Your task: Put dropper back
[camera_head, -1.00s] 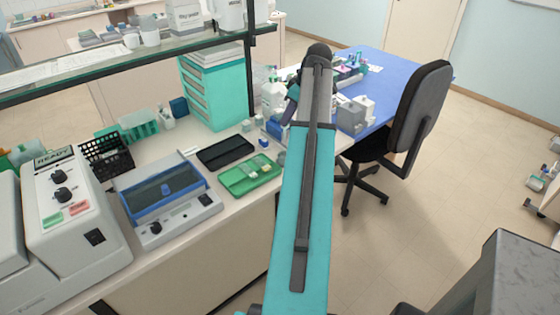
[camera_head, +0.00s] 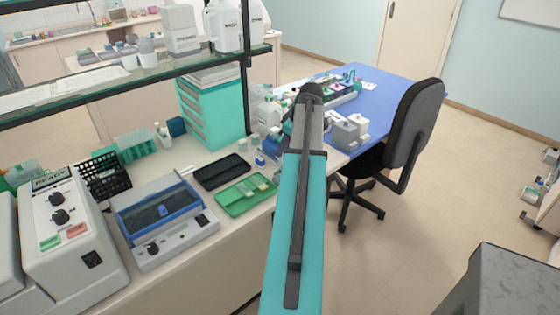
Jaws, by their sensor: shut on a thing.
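My teal and grey arm rises through the middle of the head view, and its upper joint stands in front of the right end of the bench. My gripper is hidden behind the arm, so its fingers do not show. I cannot make out the dropper or its resting place. White bottles (camera_head: 268,115) stand on the bench just left of the arm's upper joint.
A green tray (camera_head: 233,207) and a black tray (camera_head: 222,171) lie left of my arm. A blue-lidded device (camera_head: 160,218) is further left. A teal drawer unit (camera_head: 214,112) stands behind. A blue table (camera_head: 385,90) and black chair (camera_head: 412,120) are right.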

